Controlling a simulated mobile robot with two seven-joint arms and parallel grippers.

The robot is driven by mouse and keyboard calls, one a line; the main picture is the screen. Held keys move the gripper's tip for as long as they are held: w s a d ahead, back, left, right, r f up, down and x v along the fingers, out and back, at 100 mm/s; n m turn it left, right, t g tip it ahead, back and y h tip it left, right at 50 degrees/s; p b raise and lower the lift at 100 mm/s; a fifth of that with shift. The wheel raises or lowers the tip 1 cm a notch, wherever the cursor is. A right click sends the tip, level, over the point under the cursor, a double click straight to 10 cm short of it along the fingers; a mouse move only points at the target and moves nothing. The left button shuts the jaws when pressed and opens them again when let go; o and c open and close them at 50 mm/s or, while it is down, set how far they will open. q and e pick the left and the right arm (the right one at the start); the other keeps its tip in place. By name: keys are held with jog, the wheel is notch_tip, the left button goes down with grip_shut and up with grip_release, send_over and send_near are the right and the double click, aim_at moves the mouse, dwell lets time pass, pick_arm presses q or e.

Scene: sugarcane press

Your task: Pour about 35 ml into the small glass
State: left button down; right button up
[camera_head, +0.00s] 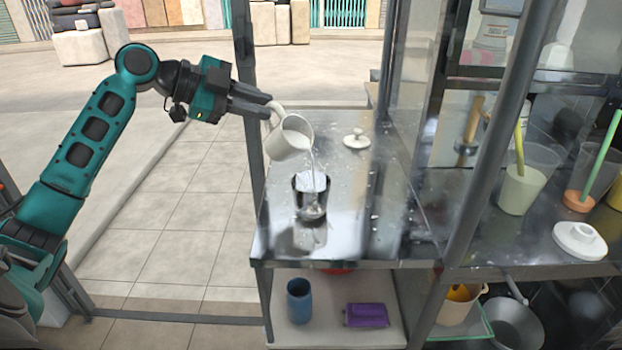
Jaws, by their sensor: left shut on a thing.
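My left gripper (258,103) is shut on the handle of a white jug (282,145). The jug is tilted with its mouth to the right. A thin pale stream runs from its lip down into the small glass (312,205). The glass stands upright on the metal counter (350,232), below and slightly right of the jug. It has a dark rim area and whitish contents; the exact level is hard to read. My right gripper is not in view.
A white lid (356,139) lies on the counter behind the glass. A metal post (478,140) rises at the right, with cups holding straws beyond it. A blue cup (299,301) and a purple item (366,315) are on the shelf below.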

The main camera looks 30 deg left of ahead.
pick_arm(q)
jog(key=shift+a+r, duration=0.1)
jog(key=shift+a, duration=0.25)
jog(key=shift+d+m+y, duration=0.1)
jog(key=shift+m+y, duration=0.3)
jog(key=shift+y, duration=0.1)
dwell(0.7)
jog(key=a+f+n+t+h+b, duration=0.2)
jog(key=a+f+n+h+b, duration=0.3)
jog(key=f+b, duration=0.6)
jog(key=shift+w+a+f+n+h+b, duration=0.25)
jog(key=shift+w+a+n+h+b, duration=0.15)
jog(key=shift+n, duration=0.2)
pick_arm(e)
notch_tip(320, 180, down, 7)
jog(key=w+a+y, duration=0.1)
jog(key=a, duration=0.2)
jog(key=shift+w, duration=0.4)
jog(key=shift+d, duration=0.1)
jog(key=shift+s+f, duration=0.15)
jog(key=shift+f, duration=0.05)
